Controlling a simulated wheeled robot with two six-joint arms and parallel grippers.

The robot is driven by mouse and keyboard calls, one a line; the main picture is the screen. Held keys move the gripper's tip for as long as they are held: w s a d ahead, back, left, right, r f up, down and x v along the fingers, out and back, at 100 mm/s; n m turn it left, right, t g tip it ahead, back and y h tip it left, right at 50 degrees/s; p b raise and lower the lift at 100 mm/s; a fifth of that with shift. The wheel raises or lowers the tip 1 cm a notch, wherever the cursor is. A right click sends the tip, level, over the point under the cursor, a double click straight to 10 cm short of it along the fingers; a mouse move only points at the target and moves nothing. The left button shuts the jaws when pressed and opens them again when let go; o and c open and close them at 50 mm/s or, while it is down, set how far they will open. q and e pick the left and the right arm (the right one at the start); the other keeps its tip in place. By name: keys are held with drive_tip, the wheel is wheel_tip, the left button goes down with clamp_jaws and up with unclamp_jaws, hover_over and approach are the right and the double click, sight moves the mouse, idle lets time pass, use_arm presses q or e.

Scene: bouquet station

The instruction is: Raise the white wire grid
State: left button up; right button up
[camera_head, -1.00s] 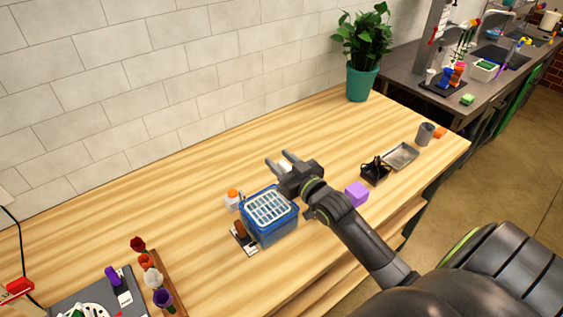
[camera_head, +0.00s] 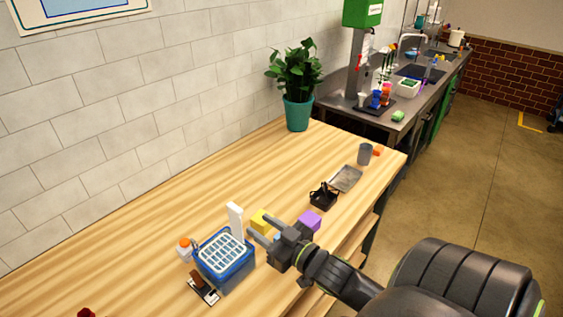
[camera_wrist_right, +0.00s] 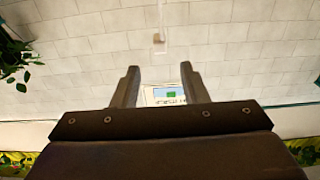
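The white wire grid (camera_head: 222,254) lies flat on top of a blue box (camera_head: 240,271) on the wooden table in the head view. My right gripper (camera_head: 260,225) is to the right of the box, apart from the grid, with its two fingers spread and nothing between them. In the right wrist view the fingers (camera_wrist_right: 159,85) also stand apart, facing the tiled wall. The grid is not visible in that view. My left gripper is not in view.
A white upright block (camera_head: 235,221) stands just behind the box. A yellow block (camera_head: 262,221) and a purple block (camera_head: 310,220) are near my right gripper. An orange-capped white bottle (camera_head: 185,248) is left of the box.

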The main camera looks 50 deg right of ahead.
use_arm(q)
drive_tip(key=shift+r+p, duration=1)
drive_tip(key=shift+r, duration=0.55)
use_arm(e)
drive_tip(key=shift+s+d+r, duration=0.1)
drive_tip(key=shift+s, duration=1.2)
drive_tip(key=shift+s+d, duration=0.1)
drive_tip(key=shift+s, duration=1.2)
